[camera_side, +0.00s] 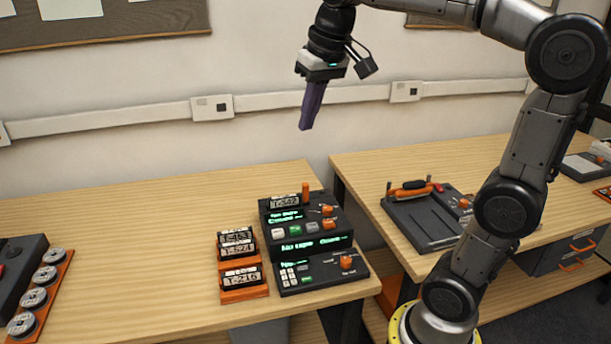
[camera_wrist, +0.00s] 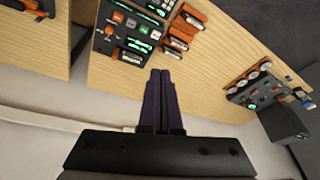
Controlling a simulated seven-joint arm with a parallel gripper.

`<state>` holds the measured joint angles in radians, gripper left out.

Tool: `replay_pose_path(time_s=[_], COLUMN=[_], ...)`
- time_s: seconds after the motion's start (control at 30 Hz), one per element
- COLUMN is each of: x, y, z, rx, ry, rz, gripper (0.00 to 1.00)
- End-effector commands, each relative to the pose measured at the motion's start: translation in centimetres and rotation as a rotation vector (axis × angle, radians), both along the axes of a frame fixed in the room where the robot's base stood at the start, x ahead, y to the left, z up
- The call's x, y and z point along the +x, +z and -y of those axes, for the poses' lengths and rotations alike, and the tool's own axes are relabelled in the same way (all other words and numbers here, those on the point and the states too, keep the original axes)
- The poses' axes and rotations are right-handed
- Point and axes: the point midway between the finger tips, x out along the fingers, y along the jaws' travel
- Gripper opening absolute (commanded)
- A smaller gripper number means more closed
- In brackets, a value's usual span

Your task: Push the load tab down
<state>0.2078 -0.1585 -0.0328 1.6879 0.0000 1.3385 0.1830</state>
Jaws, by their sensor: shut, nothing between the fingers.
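A dark machine with green displays (camera_side: 290,235) stands near the right end of the left table, and it also shows at the top of the wrist view (camera_wrist: 128,28). An upright orange tab (camera_side: 305,188) rises from its top, beside a labelled cartridge (camera_side: 284,201) lying there. I cannot read a label that confirms it as the load tab. Several orange knobs are on the machine's front. My gripper (camera_side: 305,128) points down, shut and empty, in the air above and behind the machine. Its fingertips show in the wrist view (camera_wrist: 160,73), apart from the machine.
Labelled cartridges in orange trays (camera_side: 242,284) sit left of the machine. A dark device with round reels (camera_side: 33,298) is at far left. The right table holds a dark unit with an orange handle (camera_side: 409,189). A gap separates the tables. The wall with a conduit (camera_side: 150,118) is behind.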

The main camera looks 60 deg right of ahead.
Motion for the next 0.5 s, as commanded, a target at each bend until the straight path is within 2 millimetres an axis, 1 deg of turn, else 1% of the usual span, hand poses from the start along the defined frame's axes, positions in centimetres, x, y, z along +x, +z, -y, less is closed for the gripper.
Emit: replay_pose_path(time_s=[0.03,0.1,0.27,0.37,0.5], x=[1.5,3.2,6.8,8.8,11.0], y=[0.0,-0.1,-1.1,-2.3,-4.8], z=[1.1,2.6,6.5,9.1,13.1], rx=[0.006,0.015,0.035,0.048,0.068], ry=[-0.031,-0.069,-0.154,-0.206,-0.273], rz=[-0.019,-0.041,-0.094,-0.127,-0.174], gripper=[0.00,0.00,0.00,0.00,0.00])
